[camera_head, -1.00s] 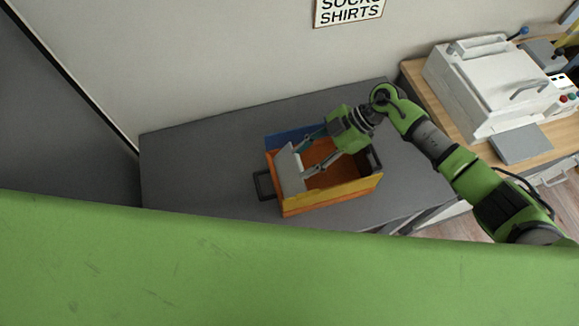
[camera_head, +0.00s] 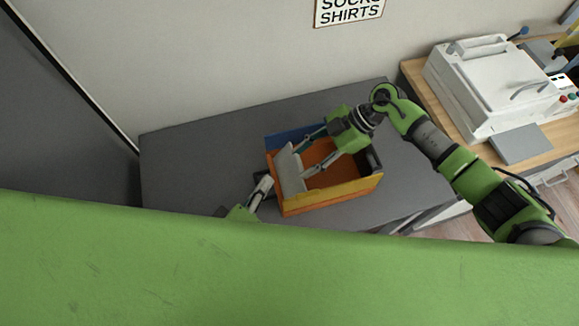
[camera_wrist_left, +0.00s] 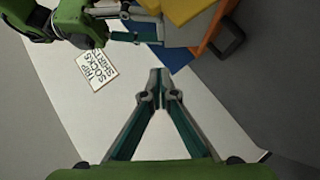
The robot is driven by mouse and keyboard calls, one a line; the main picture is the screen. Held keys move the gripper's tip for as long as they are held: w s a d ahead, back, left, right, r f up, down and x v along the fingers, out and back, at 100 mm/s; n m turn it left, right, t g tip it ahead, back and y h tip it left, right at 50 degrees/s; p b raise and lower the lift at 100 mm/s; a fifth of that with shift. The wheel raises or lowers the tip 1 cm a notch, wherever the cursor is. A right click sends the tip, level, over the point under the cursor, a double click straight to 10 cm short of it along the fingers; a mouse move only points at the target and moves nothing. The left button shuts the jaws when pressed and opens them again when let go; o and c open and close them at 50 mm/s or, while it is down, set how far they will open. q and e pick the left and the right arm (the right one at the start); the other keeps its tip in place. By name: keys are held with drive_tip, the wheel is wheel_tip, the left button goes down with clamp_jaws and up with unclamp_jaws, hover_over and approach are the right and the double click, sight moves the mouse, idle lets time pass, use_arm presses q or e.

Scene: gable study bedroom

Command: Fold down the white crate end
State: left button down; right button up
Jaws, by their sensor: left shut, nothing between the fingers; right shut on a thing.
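An open crate with orange, blue and yellow walls (camera_head: 335,190) sits on the grey top. Its white end (camera_head: 289,172) is at the left, leaning over the crate's inside. My right gripper (camera_head: 303,160) reaches into the crate from the right. Its two fingers are spread across the white end and hold it.
The grey top (camera_head: 205,150) is clear left of and behind the crate. A white machine (camera_head: 495,80) stands on a wooden desk at the right. A sign (camera_head: 348,10) hangs on the wall. My green body covers the lower part of the head view.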

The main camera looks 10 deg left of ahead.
sight(298, 164)
drive_tip(key=shift+s+d+f, duration=0.2)
drive_tip(key=shift+s+f, duration=0.05)
drive_tip(key=shift+f, duration=0.2)
use_arm(q)
drive_tip(key=w+d+f, duration=0.1)
drive_tip(key=w, duration=0.1)
drive_tip(key=w+d+f, duration=0.3)
drive_tip(key=w, duration=0.2)
drive_tip(key=shift+d+f, duration=0.15)
drive_tip(key=shift+f, duration=0.25)
drive_tip(key=shift+w+d+f, duration=0.2)
drive_tip(key=shift+d+f, duration=0.05)
drive_tip(key=shift+d, duration=0.1)
drive_tip(key=shift+w+d+f, duration=0.2)
drive_tip(key=shift+d+f, duration=0.1)
drive_tip(key=shift+d, duration=0.3)
use_arm(e)
drive_tip(key=shift+a, duration=0.1)
drive_tip(key=shift+s+a+r, duration=0.1)
drive_tip(key=shift+a, duration=0.05)
use_arm(q)
drive_tip(key=shift+d, duration=0.1)
use_arm(e)
drive_tip(key=o, duration=1.6)
drive_tip(key=shift+r, duration=0.1)
drive_tip(key=shift+w+r, duration=0.1)
drive_tip(key=shift+w, duration=0.15)
